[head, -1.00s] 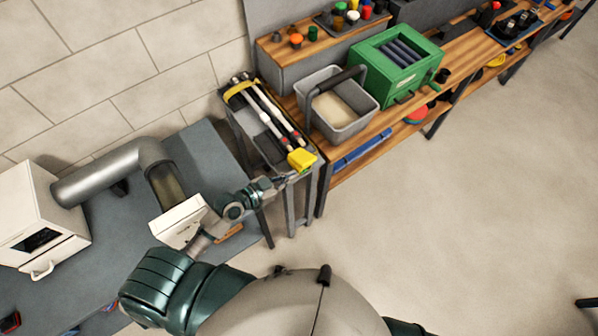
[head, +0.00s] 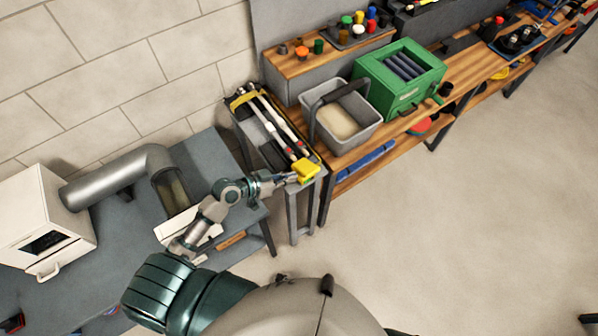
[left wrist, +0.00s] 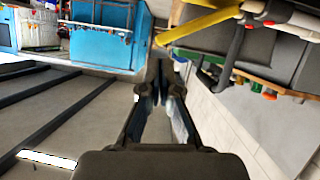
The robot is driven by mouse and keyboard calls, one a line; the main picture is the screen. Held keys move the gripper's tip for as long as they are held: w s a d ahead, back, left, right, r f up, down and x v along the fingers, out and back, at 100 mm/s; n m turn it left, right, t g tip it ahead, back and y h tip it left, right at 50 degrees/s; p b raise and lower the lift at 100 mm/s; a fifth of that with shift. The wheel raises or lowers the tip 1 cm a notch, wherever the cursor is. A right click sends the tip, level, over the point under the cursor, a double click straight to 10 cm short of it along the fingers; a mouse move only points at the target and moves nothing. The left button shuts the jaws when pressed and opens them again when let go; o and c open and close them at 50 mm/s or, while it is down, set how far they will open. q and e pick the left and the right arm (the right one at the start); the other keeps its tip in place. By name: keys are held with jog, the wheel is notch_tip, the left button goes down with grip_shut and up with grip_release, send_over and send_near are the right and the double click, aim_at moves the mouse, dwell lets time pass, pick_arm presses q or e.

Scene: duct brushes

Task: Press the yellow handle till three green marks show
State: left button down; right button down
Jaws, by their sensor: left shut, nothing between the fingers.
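The yellow handle (head: 306,170) sits at the near end of a narrow grey stand (head: 250,128) that carries white rods (head: 277,124) with small red and dark parts. A yellow band (head: 241,99) crosses its far end. My left gripper (head: 289,178) is shut and empty, just left of the handle; I cannot tell whether it touches it. In the left wrist view the closed fingers (left wrist: 160,72) are in the middle, with a yellow bar (left wrist: 205,24) beyond and above right of them. No green marks can be made out on the stand. My right gripper is not in view.
A grey bin (head: 345,117) and a green box (head: 401,77) stand on the wooden bench right of the stand. A grey table (head: 120,235) with a pipe (head: 118,175) and a white box (head: 40,222) is at left. Open floor lies at right.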

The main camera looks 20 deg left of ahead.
pick_arm(q)
jog(key=w+a+r+n+g+p, duration=0.2)
jog(key=a+r+g, duration=0.3)
jog(key=r, duration=0.3)
jog(key=shift+w+a+r+p, duration=0.25)
jog(key=shift+w+a+p, duration=0.25)
jog(key=shift+a+p, duration=0.15)
jog(key=shift+d, duration=0.1)
jog(key=p, duration=0.2)
send_near(311, 171)
jog(key=w+d, duration=0.3)
jog(key=shift+s+d+f, duration=0.15)
jog(key=shift+d+f, duration=0.15)
jog(key=shift+f, duration=0.3)
jog(key=shift+s+d+f, duration=0.15)
jog(key=shift+d+f, duration=0.1)
jog(key=shift+f, duration=0.35)
jog(key=shift+s+d+f, duration=0.15)
jog(key=shift+d+f, duration=0.15)
jog(key=shift+f, duration=0.3)
jog(key=shift+w+f, duration=0.1)
